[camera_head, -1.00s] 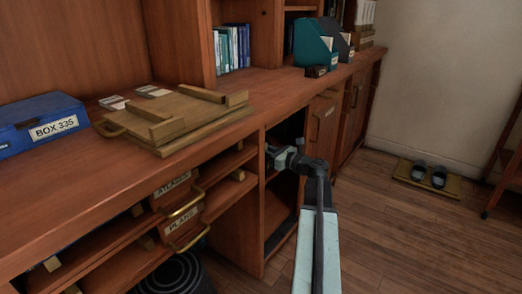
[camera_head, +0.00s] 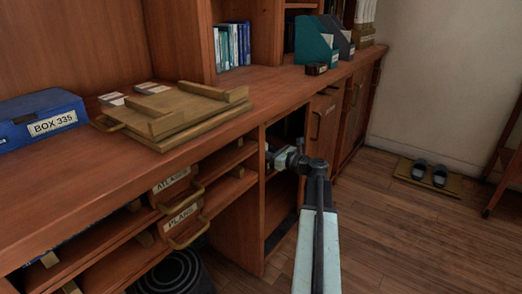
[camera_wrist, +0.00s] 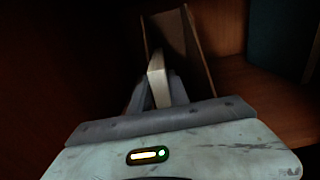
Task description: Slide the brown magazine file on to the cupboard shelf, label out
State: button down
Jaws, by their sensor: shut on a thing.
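The brown magazine file (camera_wrist: 188,32) shows in the wrist view, upright with its open inside visible, inside the dark cupboard. My gripper (camera_wrist: 158,92) is shut on it at its near side, where a pale narrow face (camera_wrist: 157,70) stands between the fingers. In the head view my gripper (camera_head: 272,155) reaches into the open cupboard under the counter. The file is hidden there behind the cupboard's side and my arm. The cupboard shelf (camera_wrist: 265,92) shows as bare wood to the right of the file. I cannot tell whether the file's base touches it.
A dark teal upright thing (camera_wrist: 277,38) stands right of the file in the cupboard. The cupboard wall (camera_wrist: 70,60) is close on the left. The counter (camera_head: 225,120) above carries a wooden board, a blue box and teal and grey files.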

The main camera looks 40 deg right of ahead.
jog(key=c, duration=1.2)
grip_release()
jog(key=shift+o, duration=0.2)
jog(key=v, duration=0.7)
jog(key=shift+s, duration=0.4)
jog(key=shift+f, duration=0.1)
